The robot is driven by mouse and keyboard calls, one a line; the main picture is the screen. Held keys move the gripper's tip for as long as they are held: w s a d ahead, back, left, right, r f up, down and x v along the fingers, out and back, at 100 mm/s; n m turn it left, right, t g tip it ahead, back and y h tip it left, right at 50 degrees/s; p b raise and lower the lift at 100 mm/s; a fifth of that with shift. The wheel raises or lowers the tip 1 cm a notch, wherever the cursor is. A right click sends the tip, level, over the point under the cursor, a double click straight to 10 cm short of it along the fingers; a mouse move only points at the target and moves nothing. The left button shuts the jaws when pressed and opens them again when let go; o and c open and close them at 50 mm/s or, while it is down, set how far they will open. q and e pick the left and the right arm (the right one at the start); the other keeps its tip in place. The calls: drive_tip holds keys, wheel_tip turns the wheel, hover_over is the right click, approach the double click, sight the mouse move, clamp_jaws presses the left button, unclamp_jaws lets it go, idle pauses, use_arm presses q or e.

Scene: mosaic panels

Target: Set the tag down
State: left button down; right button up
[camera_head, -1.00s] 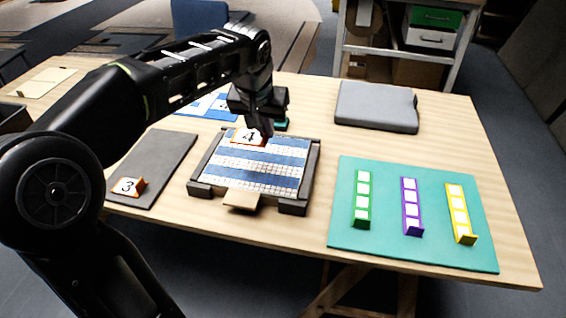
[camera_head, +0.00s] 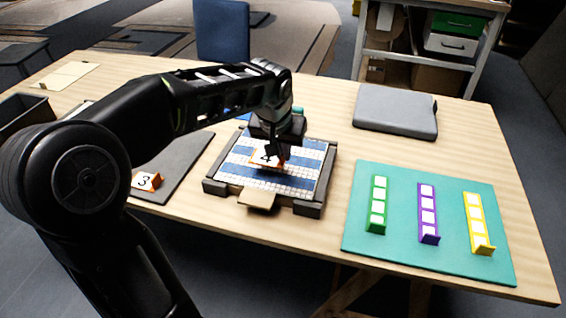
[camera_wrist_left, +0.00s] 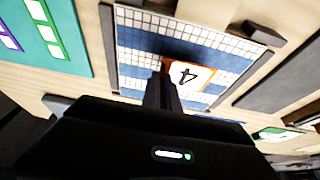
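The tag is an orange-edged white piece with a black 4 (camera_head: 264,156); it also shows in the left wrist view (camera_wrist_left: 190,75). My left gripper (camera_head: 274,150) is shut on the tag's edge, the fingers partly covering it. The tag is over the middle of the blue-and-white mosaic panel (camera_head: 300,181), which sits in a dark frame (camera_head: 308,208). A shadow lies by the tag; I cannot tell whether it touches the panel. In the left wrist view the fingers (camera_wrist_left: 163,88) meet the tag's side. My right gripper is not in view.
A similar tag with a 3 (camera_head: 146,181) stands on a dark grey mat (camera_head: 185,165) to the left. A teal mat (camera_head: 400,250) with green, purple and yellow strips lies at the right. A grey slab (camera_head: 395,108) lies at the back. Bare wood lies between them.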

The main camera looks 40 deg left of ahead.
use_arm(q)
drive_tip(key=shift+f, duration=1.85)
drive_tip(key=shift+f, duration=0.1)
drive_tip(key=shift+f+b, duration=0.15)
drive_tip(key=shift+b, duration=0.25)
drive_tip(key=c, duration=1.6)
unclamp_jaws()
drive_tip(key=shift+r+p, duration=0.3)
drive_tip(key=v, duration=1.2)
